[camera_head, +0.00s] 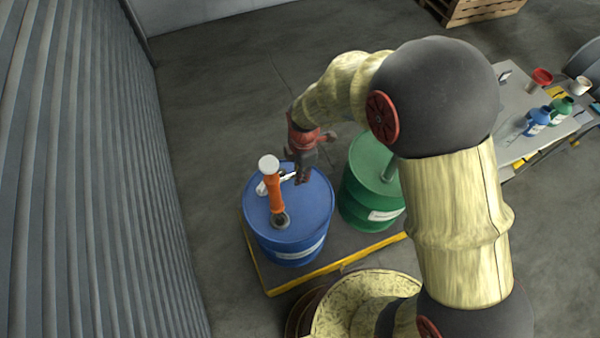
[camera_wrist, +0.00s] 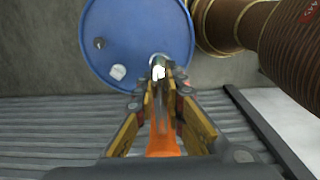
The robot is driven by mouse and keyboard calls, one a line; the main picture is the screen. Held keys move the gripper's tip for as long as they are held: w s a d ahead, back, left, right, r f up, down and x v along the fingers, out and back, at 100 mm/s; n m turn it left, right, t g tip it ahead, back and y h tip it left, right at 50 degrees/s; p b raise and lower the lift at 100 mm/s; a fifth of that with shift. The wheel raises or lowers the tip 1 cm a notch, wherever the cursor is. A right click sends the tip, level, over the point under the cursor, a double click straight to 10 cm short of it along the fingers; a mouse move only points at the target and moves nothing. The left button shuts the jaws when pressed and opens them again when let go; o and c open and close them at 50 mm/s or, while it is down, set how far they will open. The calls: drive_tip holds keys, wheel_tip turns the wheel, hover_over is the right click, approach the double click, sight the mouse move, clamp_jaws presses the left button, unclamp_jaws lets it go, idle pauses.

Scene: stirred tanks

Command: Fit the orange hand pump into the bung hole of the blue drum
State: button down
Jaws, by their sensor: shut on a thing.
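The orange hand pump (camera_head: 276,192) shows over the top of the blue drum (camera_head: 314,212) in the head view, upright or nearly so, with a pale round top. Its lower end meets a dark ring near the drum's front edge; whether it is seated there I cannot tell. My gripper (camera_head: 303,177) is beside it on the right, shut on a pale part of the pump. In the wrist view my gripper (camera_wrist: 160,82) closes on a silvery length, with orange pump body (camera_wrist: 163,145) closer to the camera. The blue drum lid (camera_wrist: 135,30) is beyond the fingertips.
A green drum (camera_head: 371,165) stands right of the blue drum on the yellow-edged pallet (camera_head: 320,273). A corrugated wall (camera_head: 85,170) is at the left. A table (camera_head: 512,105) with bottles is at the right. Floor behind the drums is clear.

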drive_tip(key=shift+f, duration=0.1)
idle(0.3)
wheel_tip(320, 180, down, 10)
drive_tip(key=b, duration=0.6)
drive_tip(key=shift+r+b, duration=0.25)
drive_tip(key=shift+b, duration=0.1)
idle(0.7)
drive_tip(key=shift+f+b, duration=0.45)
drive_tip(key=shift+f, duration=0.1)
drive_tip(key=shift+f+b, duration=1.3)
drive_tip(key=shift+f, duration=0.3)
idle(1.9)
drive_tip(key=c, duration=1.8)
unclamp_jaws()
drive_tip(key=shift+o, duration=0.2)
drive_tip(key=shift+f, duration=0.1)
wheel_tip(320, 180, up, 12)
drive_tip(key=shift+w+d, duration=0.2)
drive_tip(key=shift+d, duration=0.1)
